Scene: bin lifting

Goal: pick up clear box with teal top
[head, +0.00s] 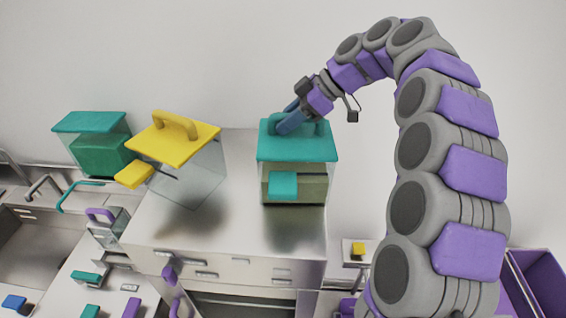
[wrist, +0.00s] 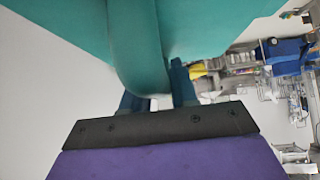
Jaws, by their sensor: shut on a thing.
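The clear box with teal top (head: 295,148) stands on the steel counter, right of the yellow-topped box in the head view. Its teal lid has a teal loop handle, and a teal block shows on its front. My gripper (head: 288,122) is at the lid's handle, coming from the upper right. In the wrist view the teal handle (wrist: 138,70) passes between the blue fingers of my gripper (wrist: 158,95), which is shut on it. The teal lid (wrist: 215,25) fills the top of that view. I cannot tell whether the box's base touches the counter.
A clear box with yellow top (head: 185,150) stands on the counter to the left. Another teal-topped box (head: 95,145) stands farther left. The steel counter (head: 240,225) has bare room in front. A sink (head: 30,240) lies at the left, a purple bin (head: 540,280) at the lower right.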

